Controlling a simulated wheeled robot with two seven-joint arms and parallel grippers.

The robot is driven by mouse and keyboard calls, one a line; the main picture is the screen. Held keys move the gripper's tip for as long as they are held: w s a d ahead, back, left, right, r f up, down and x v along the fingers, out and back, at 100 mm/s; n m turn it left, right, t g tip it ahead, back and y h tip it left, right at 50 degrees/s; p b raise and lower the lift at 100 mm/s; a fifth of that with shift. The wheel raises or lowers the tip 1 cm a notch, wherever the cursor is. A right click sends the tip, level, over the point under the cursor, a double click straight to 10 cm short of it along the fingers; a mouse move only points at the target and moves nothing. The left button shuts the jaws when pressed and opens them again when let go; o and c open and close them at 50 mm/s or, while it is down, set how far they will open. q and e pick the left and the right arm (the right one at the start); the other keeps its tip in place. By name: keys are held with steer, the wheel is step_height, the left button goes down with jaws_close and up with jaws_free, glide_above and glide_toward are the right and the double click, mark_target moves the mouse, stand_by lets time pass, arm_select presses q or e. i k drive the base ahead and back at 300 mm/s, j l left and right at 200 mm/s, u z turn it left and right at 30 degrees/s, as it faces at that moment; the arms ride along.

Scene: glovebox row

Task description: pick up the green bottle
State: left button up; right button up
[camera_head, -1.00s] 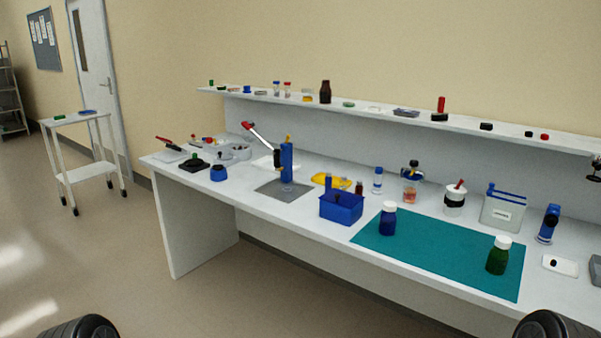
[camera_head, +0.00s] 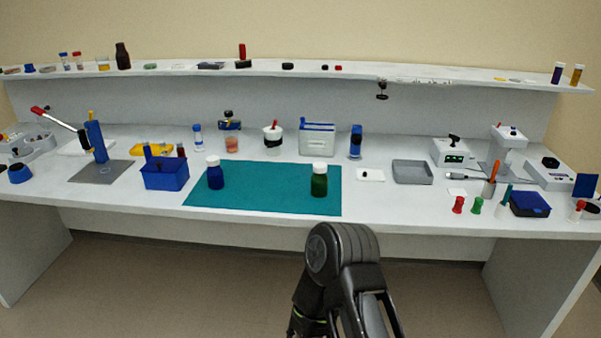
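The green bottle (camera_head: 319,184) has a white cap. It stands upright near the right end of the teal mat (camera_head: 265,200) on the white bench. A blue bottle (camera_head: 215,177), also white-capped, stands upright on the left part of the mat. A dark link of one of my arms, apparently the right one, rises at the bottom centre, below the bench front and under the green bottle. No fingertips of either gripper show. Nothing touches the green bottle, and it is fully visible.
A blue box (camera_head: 165,174) stands left of the mat. A white pad (camera_head: 370,175) and a grey tray (camera_head: 412,173) lie right of the green bottle. A white container (camera_head: 317,141) is behind it. A shelf (camera_head: 340,70) runs along the back. The mat between the bottles is clear.

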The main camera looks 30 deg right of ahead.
mark_target(318, 188)
steer(key=i+l, duration=0.75)
steer(key=z, duration=2.5)
